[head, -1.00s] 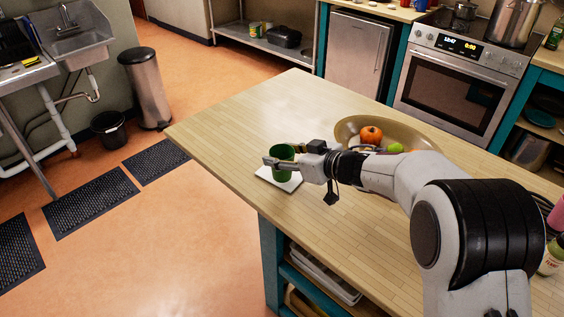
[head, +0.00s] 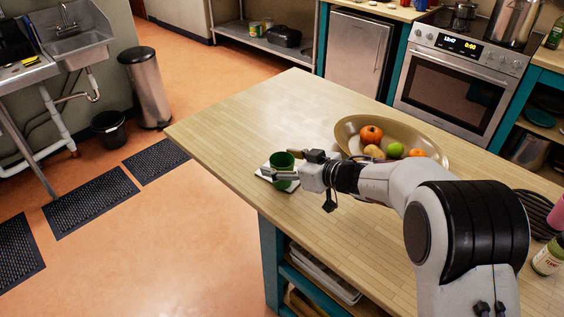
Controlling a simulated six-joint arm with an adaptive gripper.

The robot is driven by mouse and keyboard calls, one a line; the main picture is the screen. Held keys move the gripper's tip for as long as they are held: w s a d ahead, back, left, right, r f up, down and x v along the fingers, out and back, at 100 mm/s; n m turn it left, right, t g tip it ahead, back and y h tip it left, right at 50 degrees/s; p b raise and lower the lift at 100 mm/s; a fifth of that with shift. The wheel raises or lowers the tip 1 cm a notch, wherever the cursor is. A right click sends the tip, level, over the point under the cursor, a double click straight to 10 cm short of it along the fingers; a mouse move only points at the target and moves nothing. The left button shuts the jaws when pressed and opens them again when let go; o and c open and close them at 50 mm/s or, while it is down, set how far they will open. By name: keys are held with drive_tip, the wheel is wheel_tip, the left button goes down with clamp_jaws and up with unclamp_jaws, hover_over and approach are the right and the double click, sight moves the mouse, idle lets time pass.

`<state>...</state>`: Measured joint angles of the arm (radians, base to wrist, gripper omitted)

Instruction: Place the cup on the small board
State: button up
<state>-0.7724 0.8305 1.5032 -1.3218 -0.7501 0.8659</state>
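The green cup (head: 282,160) stands upright on the small white board (head: 264,172), near the left edge of the wooden counter. My gripper (head: 287,165) is open at the right side of the cup, its fingers spread apart. One finger crosses in front of the cup's lower part; the other is behind and to the right of its rim. I cannot tell whether either finger touches the cup. The cup's base and much of the board are hidden by the finger and the cup.
A wide bowl of fruit (head: 348,130) stands on the counter (head: 240,130) behind my forearm. A dark coiled item (head: 537,212), a pink item and a labelled jar (head: 547,261) are at the right. The counter left of and behind the cup is clear.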

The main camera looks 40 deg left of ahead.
drive_tip(key=shift+r, duration=0.2)
drive_tip(key=v, duration=1.2)
drive_tip(key=shift+f, duration=0.1)
drive_tip(key=shift+d, duration=0.1)
idle(0.7)
